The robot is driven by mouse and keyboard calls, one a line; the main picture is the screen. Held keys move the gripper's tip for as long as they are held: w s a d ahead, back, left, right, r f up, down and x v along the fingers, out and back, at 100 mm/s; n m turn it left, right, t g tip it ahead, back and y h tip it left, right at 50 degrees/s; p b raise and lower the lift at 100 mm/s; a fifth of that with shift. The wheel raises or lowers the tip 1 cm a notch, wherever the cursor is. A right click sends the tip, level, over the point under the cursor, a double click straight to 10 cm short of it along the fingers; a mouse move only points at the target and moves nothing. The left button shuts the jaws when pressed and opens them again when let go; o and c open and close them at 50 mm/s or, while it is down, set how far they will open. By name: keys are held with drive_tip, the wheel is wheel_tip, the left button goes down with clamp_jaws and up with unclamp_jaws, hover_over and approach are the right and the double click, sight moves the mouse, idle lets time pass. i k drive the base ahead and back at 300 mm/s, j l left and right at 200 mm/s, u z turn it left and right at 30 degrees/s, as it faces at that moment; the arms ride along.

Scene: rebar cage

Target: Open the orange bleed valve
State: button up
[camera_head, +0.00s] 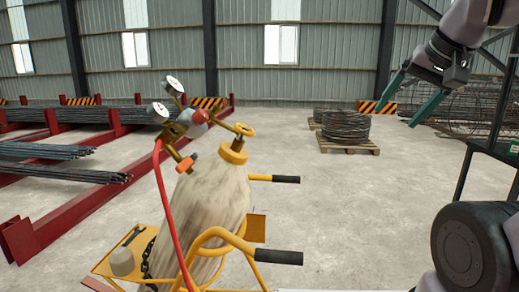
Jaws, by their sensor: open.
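The orange bleed valve (187,162) appears to be the small orange piece on a brass stem at the lower left of the regulator. The regulator (185,126) has round gauges (158,112) and a red knob (201,116), and sits at the top of a tilted, dirty pale cylinder (205,210). A yellow-orange valve handle (243,129) sticks out to the right. My gripper (396,117) is at the upper right, well apart from the regulator. Its two green fingers are spread with nothing between them. The turning position of the orange valve cannot be told.
A red hose (166,205) hangs from the regulator. The cylinder rests in a yellow cart (215,235) with black-gripped handles (279,257) pointing right. Red racks (70,210) with rebar stand left. A wire coil on a pallet (346,128) lies behind. Concrete floor right of the cart is clear.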

sight(186, 164)
drive_tip(key=u, duration=1.35)
drive_tip(key=l+z, duration=0.25)
drive_tip(key=l, duration=0.25)
